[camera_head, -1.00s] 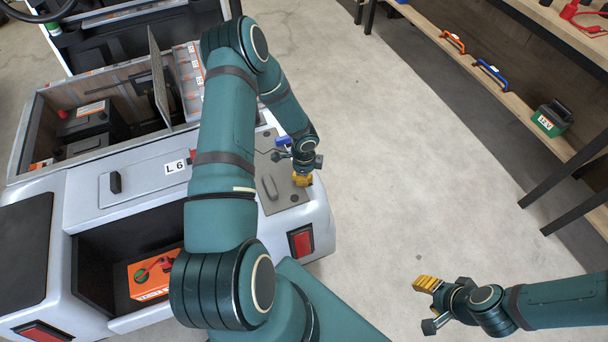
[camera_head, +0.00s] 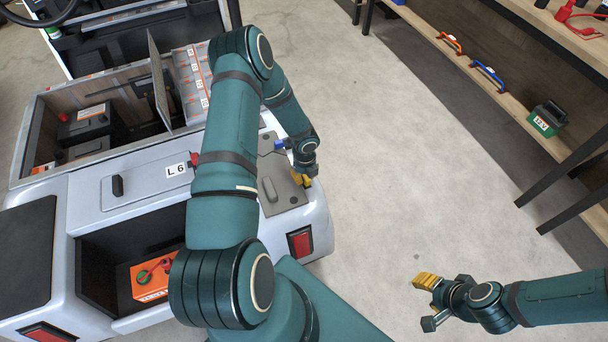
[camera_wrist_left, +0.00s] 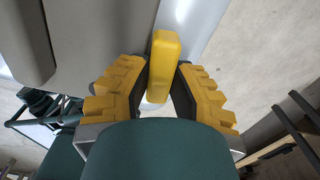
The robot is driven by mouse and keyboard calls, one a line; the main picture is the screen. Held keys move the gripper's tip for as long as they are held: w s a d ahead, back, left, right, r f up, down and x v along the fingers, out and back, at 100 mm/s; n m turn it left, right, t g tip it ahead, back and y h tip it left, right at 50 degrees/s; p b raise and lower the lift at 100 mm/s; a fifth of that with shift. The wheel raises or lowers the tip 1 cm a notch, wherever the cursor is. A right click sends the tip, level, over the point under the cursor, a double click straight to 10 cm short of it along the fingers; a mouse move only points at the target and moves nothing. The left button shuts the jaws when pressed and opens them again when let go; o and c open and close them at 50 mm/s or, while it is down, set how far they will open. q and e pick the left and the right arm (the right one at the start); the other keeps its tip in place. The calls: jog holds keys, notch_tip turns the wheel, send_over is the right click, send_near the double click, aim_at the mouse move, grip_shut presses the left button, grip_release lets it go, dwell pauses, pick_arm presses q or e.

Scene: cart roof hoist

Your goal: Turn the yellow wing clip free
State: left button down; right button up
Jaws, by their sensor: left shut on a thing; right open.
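The yellow wing clip (camera_wrist_left: 163,66) stands between the two yellow-padded fingers of my left gripper in the left wrist view. My left gripper (camera_wrist_left: 160,98) is shut on it, one finger on each side. In the head view my left gripper (camera_head: 302,178) is at the right end of the grey panel (camera_head: 286,195) on the cart's corner. There its fingers and wrist largely hide the clip. My right gripper (camera_head: 429,303) is open and empty above the floor at the lower right.
A small blue part (camera_head: 279,145) sits beside the left gripper. The cart has an open bay with an orange box (camera_head: 150,277) and an upper compartment with a black battery (camera_head: 92,120). A shelf (camera_head: 480,80) with handles and a green battery (camera_head: 547,118) stands right. The floor between is clear.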

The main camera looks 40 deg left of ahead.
pick_arm(q)
jog(key=shift+d+m, duration=0.1)
jog(key=shift+m, duration=0.5)
jog(key=c, duration=0.8)
grip_release()
notch_tip(320, 180, up, 12)
dwell(0.3)
